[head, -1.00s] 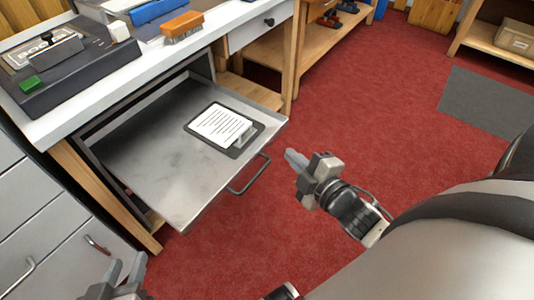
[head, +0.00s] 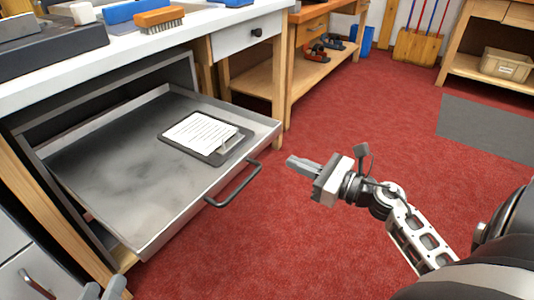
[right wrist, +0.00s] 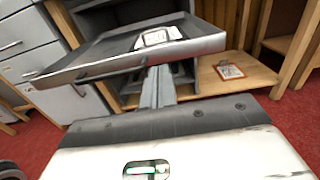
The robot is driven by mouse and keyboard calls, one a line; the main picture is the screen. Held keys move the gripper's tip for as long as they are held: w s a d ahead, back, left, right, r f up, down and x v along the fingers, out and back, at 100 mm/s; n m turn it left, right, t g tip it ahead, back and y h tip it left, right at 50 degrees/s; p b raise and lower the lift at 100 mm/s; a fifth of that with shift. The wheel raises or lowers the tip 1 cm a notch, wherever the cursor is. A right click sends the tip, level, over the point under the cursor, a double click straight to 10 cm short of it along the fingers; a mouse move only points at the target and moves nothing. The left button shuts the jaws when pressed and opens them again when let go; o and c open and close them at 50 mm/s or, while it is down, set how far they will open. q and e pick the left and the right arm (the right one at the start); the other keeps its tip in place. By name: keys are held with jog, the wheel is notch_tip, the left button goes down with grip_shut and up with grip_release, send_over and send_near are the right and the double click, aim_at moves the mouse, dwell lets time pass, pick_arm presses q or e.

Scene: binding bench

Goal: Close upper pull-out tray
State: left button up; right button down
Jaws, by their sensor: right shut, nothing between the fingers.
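The upper pull-out tray (head: 110,170) is a grey metal tray, pulled well out from its housing under the bench. Its dark bar handle (head: 235,186) is on the front edge. A clipboard with a printed sheet (head: 205,136) lies on the tray. My right gripper (head: 292,162) is shut and empty, to the right of the handle and apart from it. In the right wrist view its fingers (right wrist: 157,85) are together, pointing toward the tray front (right wrist: 130,64). My left gripper (head: 102,289) shows only its fingertips at the bottom left edge, with a gap between them.
The white bench top (head: 190,35) above holds a brush (head: 160,18) and other tools. A grey drawer cabinet (head: 35,275) stands at the lower left. Red floor in front is clear.

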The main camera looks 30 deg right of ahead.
aim_at(256, 147)
jog(key=x, duration=0.8)
jog(key=shift+w+a, duration=0.1)
jog(key=shift+w, duration=0.15)
